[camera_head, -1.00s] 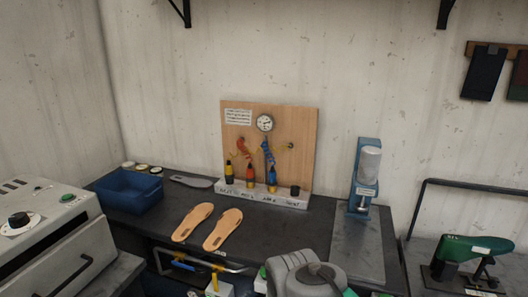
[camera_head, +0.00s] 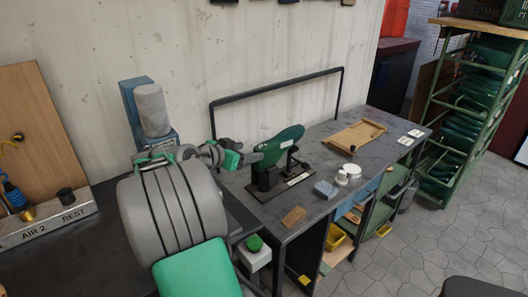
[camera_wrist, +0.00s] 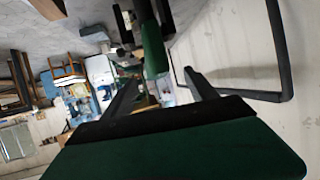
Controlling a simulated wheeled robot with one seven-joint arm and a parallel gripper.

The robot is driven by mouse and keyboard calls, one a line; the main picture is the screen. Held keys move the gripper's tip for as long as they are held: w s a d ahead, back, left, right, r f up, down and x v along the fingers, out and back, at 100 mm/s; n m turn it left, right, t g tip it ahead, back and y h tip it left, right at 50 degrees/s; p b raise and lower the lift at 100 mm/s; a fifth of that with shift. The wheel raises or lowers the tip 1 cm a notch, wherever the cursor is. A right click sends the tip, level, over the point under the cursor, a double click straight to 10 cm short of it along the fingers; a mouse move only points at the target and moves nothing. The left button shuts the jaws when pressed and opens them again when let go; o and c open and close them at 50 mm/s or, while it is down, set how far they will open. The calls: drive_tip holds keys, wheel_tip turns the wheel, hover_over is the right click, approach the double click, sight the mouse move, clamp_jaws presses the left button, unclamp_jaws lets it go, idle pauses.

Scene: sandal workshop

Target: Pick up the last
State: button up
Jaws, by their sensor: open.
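The last (camera_head: 282,146) is a dark green foot-shaped form, held on a black stand (camera_head: 268,198) with a flat base on the grey bench. My gripper (camera_head: 252,157) is at the left end of the last, close to it at about its height. In the wrist view the two dark fingers of my gripper (camera_wrist: 163,80) are apart, and the green last (camera_wrist: 153,48) shows ahead between their tips. No hold on it is visible. I cannot tell whether a finger touches it. My arm hides part of the bench to the left.
A blue-grey block (camera_head: 325,190), white round pieces (camera_head: 347,174) and a tan wedge (camera_head: 293,216) lie on the bench near the stand. A wooden tray (camera_head: 355,137) lies farther right. A black rail (camera_head: 280,92) stands behind the last. A bottle device (camera_head: 152,112) stands left.

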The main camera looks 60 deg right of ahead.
sight(261, 147)
drive_tip(key=shift+d+f, duration=0.15)
drive_tip(key=shift+d, duration=0.35)
drive_tip(key=x, duration=0.6)
drive_tip(key=shift+s+d+r+p, duration=0.2)
drive_tip(key=shift+s+r+p, duration=0.1)
drive_tip(key=shift+s+p, duration=0.15)
drive_tip(key=shift+a, duration=0.1)
drive_tip(key=shift+c, duration=0.6)
drive_tip(key=shift+w, duration=0.1)
clamp_jaws()
